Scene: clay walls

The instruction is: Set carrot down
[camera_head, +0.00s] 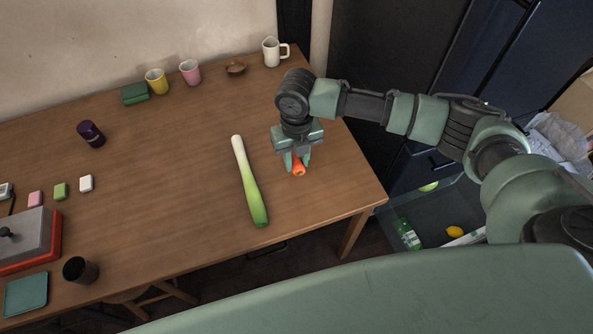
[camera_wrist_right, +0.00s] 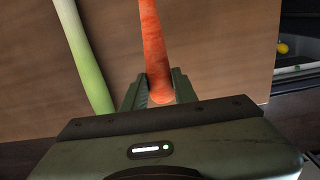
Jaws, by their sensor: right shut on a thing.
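The orange carrot (camera_head: 298,170) is between the fingers of my right gripper (camera_head: 298,162), over the right part of the wooden table (camera_head: 190,190). In the right wrist view the carrot (camera_wrist_right: 153,50) runs up the picture from between the two fingers (camera_wrist_right: 160,90), which are shut on it. Most of it is hidden by the gripper in the head view. I cannot tell whether the carrot touches the table. My left gripper is not in view.
A leek (camera_head: 250,182) lies just left of the carrot. Tabletop right of the gripper is clear.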

